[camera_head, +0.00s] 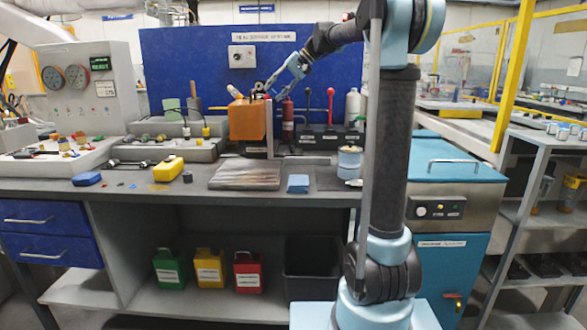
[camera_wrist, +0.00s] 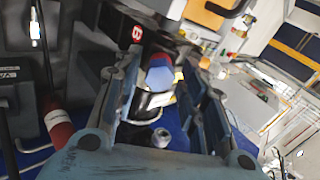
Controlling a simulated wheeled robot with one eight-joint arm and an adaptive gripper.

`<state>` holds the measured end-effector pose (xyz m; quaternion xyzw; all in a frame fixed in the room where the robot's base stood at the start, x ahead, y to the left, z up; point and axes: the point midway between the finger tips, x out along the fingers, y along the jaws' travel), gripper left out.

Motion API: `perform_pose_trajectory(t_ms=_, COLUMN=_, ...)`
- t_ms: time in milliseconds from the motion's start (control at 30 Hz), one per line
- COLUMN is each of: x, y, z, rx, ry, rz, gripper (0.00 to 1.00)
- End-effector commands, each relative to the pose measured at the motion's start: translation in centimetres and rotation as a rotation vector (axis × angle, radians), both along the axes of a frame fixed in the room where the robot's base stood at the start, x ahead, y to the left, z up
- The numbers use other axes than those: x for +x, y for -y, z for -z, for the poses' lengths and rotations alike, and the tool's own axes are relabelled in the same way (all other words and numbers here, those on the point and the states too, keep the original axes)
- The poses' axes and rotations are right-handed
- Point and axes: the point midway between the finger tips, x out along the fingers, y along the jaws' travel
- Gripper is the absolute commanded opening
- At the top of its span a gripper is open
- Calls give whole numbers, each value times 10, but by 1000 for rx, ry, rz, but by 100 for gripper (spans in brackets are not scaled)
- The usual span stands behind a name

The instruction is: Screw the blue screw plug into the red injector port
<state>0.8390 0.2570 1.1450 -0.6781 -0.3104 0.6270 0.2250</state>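My gripper (camera_head: 268,88) is above the back of the workbench, close to the orange block (camera_head: 246,121). In the wrist view my gripper (camera_wrist: 165,80) has its two fingers apart. A blue faceted piece, which looks like the screw plug (camera_wrist: 160,78), shows between the fingertips with a gap visible beside it. A small red part, perhaps the injector port (camera_wrist: 159,62), shows directly behind the blue piece. I cannot tell whether the two are threaded together. In the head view the plug and port are too small or hidden to tell.
A red cylinder (camera_head: 287,121) stands right of the orange block; levers (camera_head: 331,108) with red and black knobs stand farther right. A blue panel (camera_head: 200,65) closes the back. A metal plate (camera_head: 247,175), a yellow block (camera_head: 168,168) and a blue block (camera_head: 298,183) lie in front.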

Motion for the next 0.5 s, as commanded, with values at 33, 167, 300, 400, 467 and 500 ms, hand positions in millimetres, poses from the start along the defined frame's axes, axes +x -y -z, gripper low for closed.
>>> perform_pose_trajectory(t_ms=33, x=0, y=0, z=0, rx=-1, ry=24, rz=-24, gripper=38)
perform_pose_trajectory(t_ms=167, x=0, y=0, z=0, rx=-2, ry=63, rz=-64, gripper=38)
perform_pose_trajectory(t_ms=300, x=0, y=0, z=0, rx=-2, ry=68, rz=-68, gripper=38)
perform_pose_trajectory(t_ms=400, x=0, y=0, z=0, rx=-2, ry=67, rz=-68, gripper=38)
perform_pose_trajectory(t_ms=467, x=0, y=0, z=0, rx=-2, ry=67, rz=-68, gripper=38)
perform_pose_trajectory(t_ms=500, x=0, y=0, z=0, rx=-2, ry=68, rz=-67, gripper=38)
